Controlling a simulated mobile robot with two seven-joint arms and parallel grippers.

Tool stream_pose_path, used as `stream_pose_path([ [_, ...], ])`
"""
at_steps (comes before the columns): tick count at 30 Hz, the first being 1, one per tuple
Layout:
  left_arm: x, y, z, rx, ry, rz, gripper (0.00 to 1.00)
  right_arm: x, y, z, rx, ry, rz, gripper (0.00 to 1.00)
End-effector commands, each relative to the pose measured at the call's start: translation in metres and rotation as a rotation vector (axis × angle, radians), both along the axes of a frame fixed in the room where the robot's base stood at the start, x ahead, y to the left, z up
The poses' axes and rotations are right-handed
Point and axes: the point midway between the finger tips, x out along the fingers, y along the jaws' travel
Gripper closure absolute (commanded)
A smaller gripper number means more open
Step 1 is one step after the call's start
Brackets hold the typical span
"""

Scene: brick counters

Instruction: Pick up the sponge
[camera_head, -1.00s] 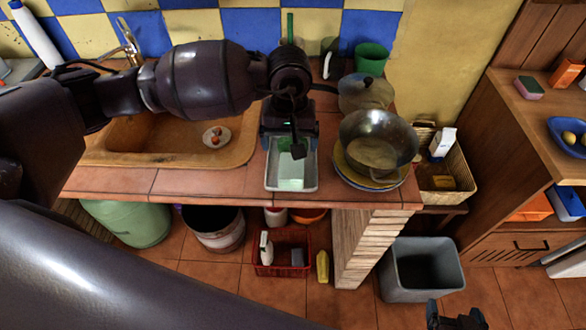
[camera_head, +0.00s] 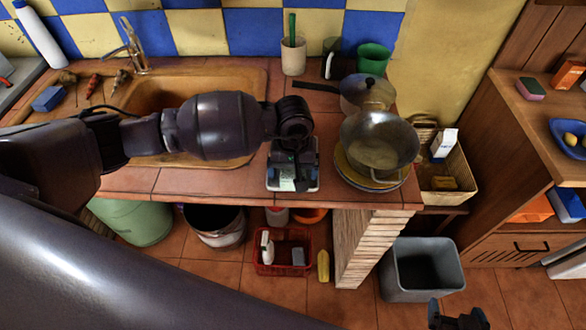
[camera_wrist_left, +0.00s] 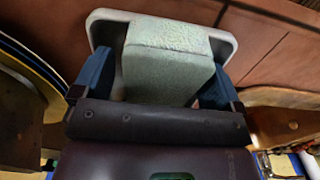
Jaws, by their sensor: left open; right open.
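A pale green sponge (camera_wrist_left: 165,70) lies in a shallow light-grey tray (camera_wrist_left: 228,45) on the tiled counter. In the head view the sponge (camera_head: 287,184) is mostly hidden under my left gripper (camera_head: 292,172), with the tray rim (camera_head: 292,190) showing around it. In the left wrist view my left gripper (camera_wrist_left: 153,78) is open, with one blue finger on each side of the sponge. Whether the fingers touch it I cannot tell. My right gripper (camera_head: 458,316) is open at the bottom right of the head view, far from the sponge.
A wok (camera_head: 378,143) on stacked plates stands right beside the tray. A lidded pan (camera_head: 367,93) is behind it. The sink (camera_head: 175,90) lies to the left, with a blue sponge-like block (camera_head: 49,99) near it. A pink-and-green block (camera_head: 530,88) sits on the right shelf.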

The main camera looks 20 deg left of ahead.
Motion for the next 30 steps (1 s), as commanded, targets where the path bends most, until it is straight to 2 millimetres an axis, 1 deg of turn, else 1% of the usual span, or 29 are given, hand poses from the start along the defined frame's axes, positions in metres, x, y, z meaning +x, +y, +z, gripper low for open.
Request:
stream_pose_path([
  [4, 0.000, 0.000, 0.000, -0.001, 0.000, 0.000, 0.08, 0.000, 0.000, 0.000, 0.000, 0.000, 0.000, 0.14],
  [5, 0.000, 0.000, 0.000, -0.001, 0.000, 0.000, 0.10, 0.000, 0.000, 0.000, 0.000, 0.000, 0.000, 0.14],
  [12, 0.000, 0.000, 0.000, -0.001, 0.000, 0.000, 0.47, 0.000, 0.000, 0.000, 0.000, 0.000, 0.000, 0.14],
  [15, 0.000, 0.000, 0.000, -0.001, 0.000, 0.000, 0.61, 0.000, 0.000, 0.000, 0.000, 0.000, 0.000, 0.14],
  [16, 0.000, 0.000, 0.000, -0.001, 0.000, 0.000, 0.61, 0.000, 0.000, 0.000, 0.000, 0.000, 0.000, 0.14],
  [17, 0.000, 0.000, 0.000, -0.001, 0.000, 0.000, 0.65, 0.000, 0.000, 0.000, 0.000, 0.000, 0.000, 0.14],
  [24, 0.000, 0.000, 0.004, -0.001, -0.001, 0.000, 0.65, 0.000, 0.000, 0.000, 0.000, 0.000, 0.000, 0.14],
  [28, 0.001, 0.000, 0.017, -0.001, -0.003, 0.000, 0.65, 0.000, 0.000, 0.000, 0.000, 0.000, 0.000, 0.14],
  [30, 0.001, 0.000, 0.030, -0.001, -0.004, -0.001, 0.65, 0.000, 0.000, 0.001, 0.000, 0.000, 0.000, 0.14],
])
